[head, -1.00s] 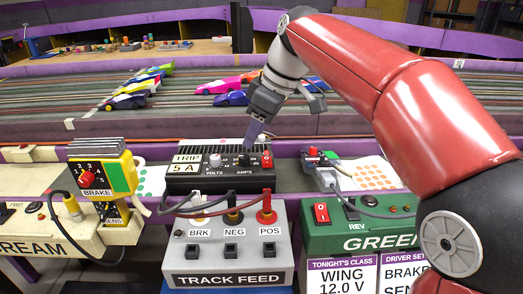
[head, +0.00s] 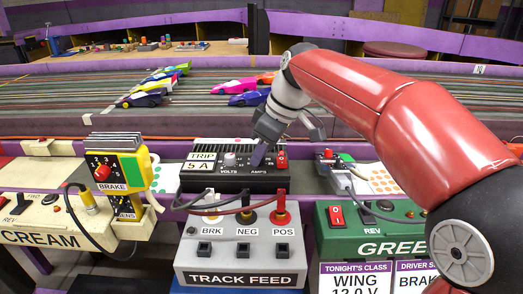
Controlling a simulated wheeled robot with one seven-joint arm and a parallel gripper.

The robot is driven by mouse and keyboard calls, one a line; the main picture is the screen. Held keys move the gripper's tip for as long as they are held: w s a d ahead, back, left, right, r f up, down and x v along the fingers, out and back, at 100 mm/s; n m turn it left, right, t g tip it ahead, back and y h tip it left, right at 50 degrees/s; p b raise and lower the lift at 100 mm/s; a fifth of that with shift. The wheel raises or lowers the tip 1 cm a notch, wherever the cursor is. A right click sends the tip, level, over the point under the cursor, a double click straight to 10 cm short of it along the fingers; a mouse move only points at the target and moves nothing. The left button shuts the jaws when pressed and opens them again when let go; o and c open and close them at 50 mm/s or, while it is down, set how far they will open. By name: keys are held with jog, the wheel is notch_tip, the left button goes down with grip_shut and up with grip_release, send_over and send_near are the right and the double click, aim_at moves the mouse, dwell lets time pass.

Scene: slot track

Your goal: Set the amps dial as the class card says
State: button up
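The black power supply (head: 225,186) sits on the purple ledge behind the track feed box, with a white TRIP 5 A label (head: 201,161) at its left. Its VOLTS knob (head: 229,160) is pale and in plain view. My gripper (head: 258,158) points down at the AMPS dial's place, just above the AMPS lettering, and its fingers hide the dial. I cannot tell whether the fingers are closed on it. A red switch (head: 281,158) is right of the gripper. The class card (head: 347,277) at lower right reads TONIGHT'S CLASS, WING, 12.0 V; its lower part is cut off.
The grey track feed box (head: 243,248) stands in front, with BRK, NEG and POS cables plugged in. The green driver box (head: 370,225) is at right and the cream one (head: 45,225) at left, with a brake unit (head: 115,173). Toy cars (head: 235,88) sit on the track behind.

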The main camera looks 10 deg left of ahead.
grip_shut()
jog(key=shift+m, duration=0.3)
jog(key=m+t, duration=0.1)
jog(key=m, duration=0.2)
jog(key=shift+s+m+t+p, duration=0.15)
jog(key=shift+m+t+p, duration=0.15)
jog(key=shift+t+p, duration=0.1)
jog(key=shift+a+m+t+h+p, duration=0.1)
jog(key=shift+m+t+h+p, duration=0.3)
jog(key=shift+m, duration=0.7)
jog(key=shift+m+t+h+p, duration=0.2)
jog(key=shift+m+h, duration=0.3)
jog(key=shift+m, duration=0.6)
jog(key=o, duration=0.7)
grip_release()
jog(key=shift+o, duration=0.2)
